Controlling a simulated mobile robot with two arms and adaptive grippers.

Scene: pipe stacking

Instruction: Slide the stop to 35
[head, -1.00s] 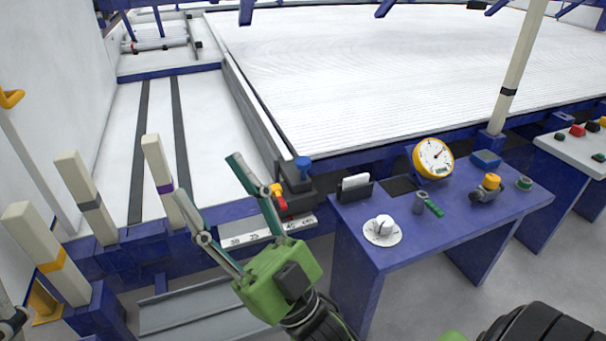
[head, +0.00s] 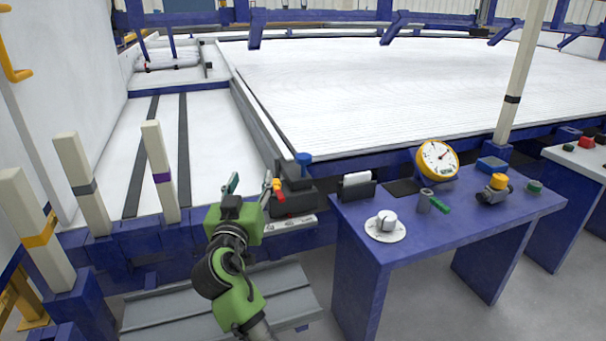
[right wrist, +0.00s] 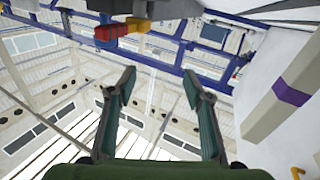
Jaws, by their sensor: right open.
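The stop (head: 293,197) is a dark grey block with a blue knob on top and a red and yellow lever on its left side. It sits over the white scale (head: 292,223), whose numbers are too small to read now. My right gripper (head: 250,184) is open and empty, just left of the stop, with its right finger close to the lever. Whether they touch cannot be told. In the right wrist view, the open fingers (right wrist: 158,88) point up, and the red and yellow lever (right wrist: 122,29) is beyond them at upper left. My left gripper is out of view.
White posts with coloured bands (head: 158,172) stand left of my right gripper. A blue table (head: 450,238) at right holds a dial gauge (head: 437,160), a white knob (head: 386,222) and small parts. A large white bed (head: 380,90) lies behind the stop.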

